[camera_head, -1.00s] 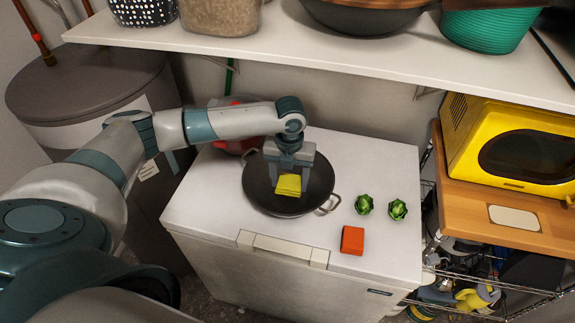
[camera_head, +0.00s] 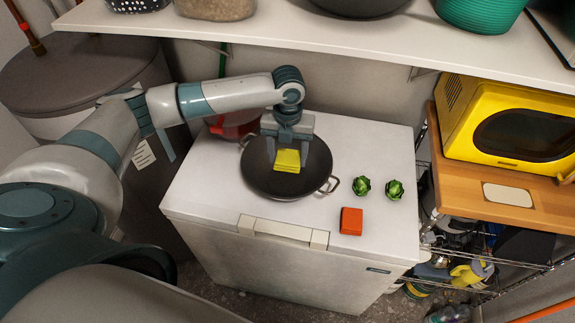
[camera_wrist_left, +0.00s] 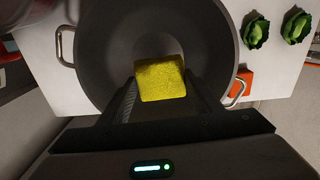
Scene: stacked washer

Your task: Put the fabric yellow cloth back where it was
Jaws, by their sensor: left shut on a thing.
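The yellow cloth (camera_head: 287,160) is a small folded block between the fingers of my left gripper (camera_head: 288,152). The gripper is shut on it and points down over the dark two-handled pan (camera_head: 262,184). In the left wrist view the cloth (camera_wrist_left: 160,80) shows between the fingertips against the pan's inside (camera_wrist_left: 112,45). Whether the cloth touches the pan's bottom I cannot tell. The pan stands on the white chest freezer (camera_head: 205,195). My right gripper is not in view.
On the freezer lie two green vegetables (camera_head: 362,187) (camera_head: 394,190) and an orange block (camera_head: 351,221). A red pot (camera_head: 233,123) stands behind the pan. A white shelf (camera_head: 330,42) hangs above. A yellow microwave (camera_head: 510,125) stands on a wooden shelf at right.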

